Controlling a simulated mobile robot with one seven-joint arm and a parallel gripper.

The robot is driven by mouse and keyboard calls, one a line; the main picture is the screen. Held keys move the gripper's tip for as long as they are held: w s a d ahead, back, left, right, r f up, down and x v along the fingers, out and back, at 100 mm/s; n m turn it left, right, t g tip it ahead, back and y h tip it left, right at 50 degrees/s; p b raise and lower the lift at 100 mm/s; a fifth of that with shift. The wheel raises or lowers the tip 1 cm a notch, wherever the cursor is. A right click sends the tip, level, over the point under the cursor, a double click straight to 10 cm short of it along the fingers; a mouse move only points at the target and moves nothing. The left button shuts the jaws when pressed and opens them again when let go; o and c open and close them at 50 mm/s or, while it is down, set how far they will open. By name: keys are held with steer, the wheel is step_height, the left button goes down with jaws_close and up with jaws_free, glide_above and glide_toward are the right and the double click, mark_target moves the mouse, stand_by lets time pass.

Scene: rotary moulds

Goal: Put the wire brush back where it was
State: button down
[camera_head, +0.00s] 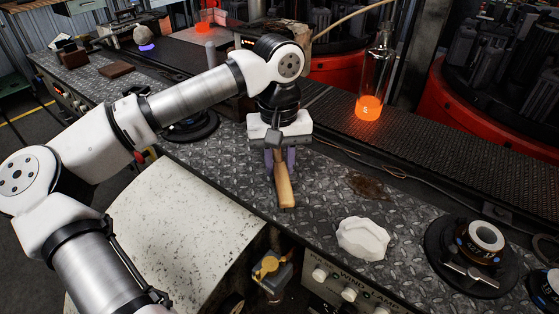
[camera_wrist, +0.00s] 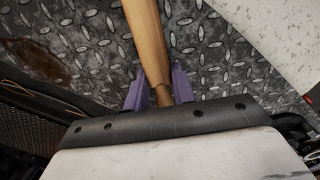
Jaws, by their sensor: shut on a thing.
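The wire brush (camera_head: 285,188) shows as a wooden handle that points toward the front of the metal bench. My gripper (camera_head: 279,162) is shut on it near the inner end of the handle. In the wrist view the handle (camera_wrist: 147,40) runs up from between the purple fingers of my gripper (camera_wrist: 160,90). The bristle end is hidden behind the gripper body. The handle is over the diamond-plate bench top (camera_head: 225,175); I cannot tell whether it touches the plate.
A glowing bottle (camera_head: 372,85) stands on the conveyor (camera_head: 430,150) behind. A brown stained patch (camera_head: 369,186), a crumpled white cloth (camera_head: 362,239) and a black round mould part (camera_head: 470,250) lie to the right. A pale speckled panel (camera_head: 180,235) is in front. Plate left of the cloth is clear.

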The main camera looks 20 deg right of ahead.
mark_target(279, 160)
steer(key=c, duration=1.2)
jaws_free()
steer(key=shift+o, duration=0.2)
step_height(279, 160, up, 12)
steer(key=shift+w+r, duration=0.15)
steer(key=shift+w, duration=0.15)
